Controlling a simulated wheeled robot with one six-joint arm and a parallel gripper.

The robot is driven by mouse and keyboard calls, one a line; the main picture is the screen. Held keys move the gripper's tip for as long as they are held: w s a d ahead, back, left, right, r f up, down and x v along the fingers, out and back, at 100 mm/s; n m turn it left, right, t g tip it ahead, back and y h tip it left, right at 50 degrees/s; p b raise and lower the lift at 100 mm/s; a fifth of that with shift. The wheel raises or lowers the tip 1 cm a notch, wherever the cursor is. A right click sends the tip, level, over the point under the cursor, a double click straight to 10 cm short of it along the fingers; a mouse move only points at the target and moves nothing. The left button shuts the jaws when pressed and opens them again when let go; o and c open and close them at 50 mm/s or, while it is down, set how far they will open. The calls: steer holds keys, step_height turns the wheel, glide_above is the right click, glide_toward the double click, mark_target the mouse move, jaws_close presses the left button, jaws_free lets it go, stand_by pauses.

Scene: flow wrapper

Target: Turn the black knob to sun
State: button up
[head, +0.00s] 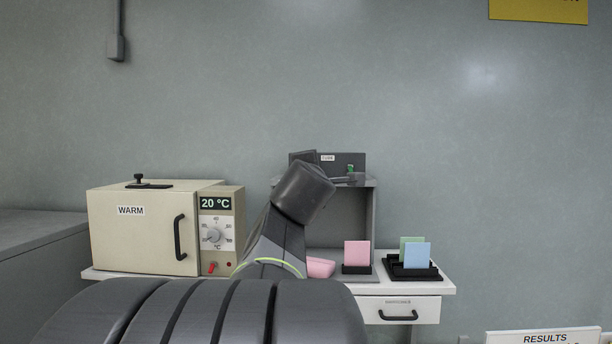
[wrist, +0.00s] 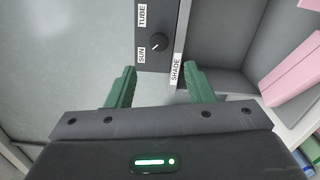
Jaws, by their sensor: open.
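The black knob (wrist: 158,41) sits on a dark grey panel (wrist: 150,60) in the wrist view, with a white pointer mark on its face. The label SUN (wrist: 142,55) is on the panel's left edge, TUBE (wrist: 142,15) is above it, and SHADE (wrist: 176,71) is to the right. The pointer's exact direction is too small to tell. My gripper (wrist: 160,88) is open, its green fingers apart below the knob in the picture, with nothing between them. In the head view my arm hides much of the panel (head: 345,160), and I cannot make out the knob there.
A cream WARM oven (head: 140,230) with a dial stands left on the white bench (head: 440,287). Pink (head: 357,254) and blue (head: 417,256) plates stand in black holders to the right. A grey compartment (wrist: 215,35) opens beside the panel.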

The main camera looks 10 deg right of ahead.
steer(key=s, duration=0.2)
steer(key=s+a, duration=0.1)
steer(key=s, duration=0.1)
steer(key=shift+s, duration=0.25)
steer(key=shift+w, duration=0.1)
steer(key=w+d, duration=0.2)
steer(key=w, duration=1.1)
steer(key=shift+w+d+p, duration=0.2)
steer(key=shift+d+p, duration=0.15)
steer(key=shift+d, duration=0.05)
steer(key=shift+s, duration=0.15)
